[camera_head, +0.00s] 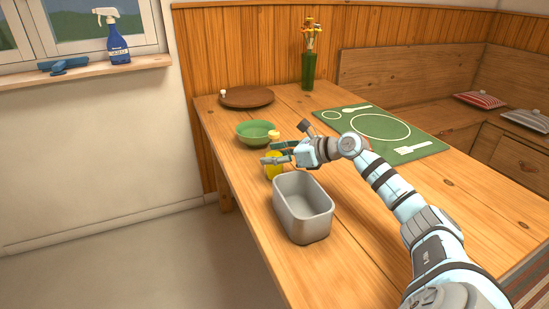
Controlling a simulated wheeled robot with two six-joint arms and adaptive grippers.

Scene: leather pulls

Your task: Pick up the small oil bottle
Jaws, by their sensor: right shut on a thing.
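The small oil bottle (273,170) has a yellow body and a pale yellowish top. It is upright, at the left side of the wooden table, between the green bowl and the metal tin. My right gripper (272,154) is shut on the bottle, and its fingers hide the middle of it. I cannot tell whether the bottle's base touches the table. My left gripper is not in view.
A grey metal tin (325,224) stands just in front of the bottle. A green bowl (254,139) is close behind it. A brown round board (246,104), a vase of flowers (308,72) and a green placemat (420,137) lie farther off. The table's left edge is near.

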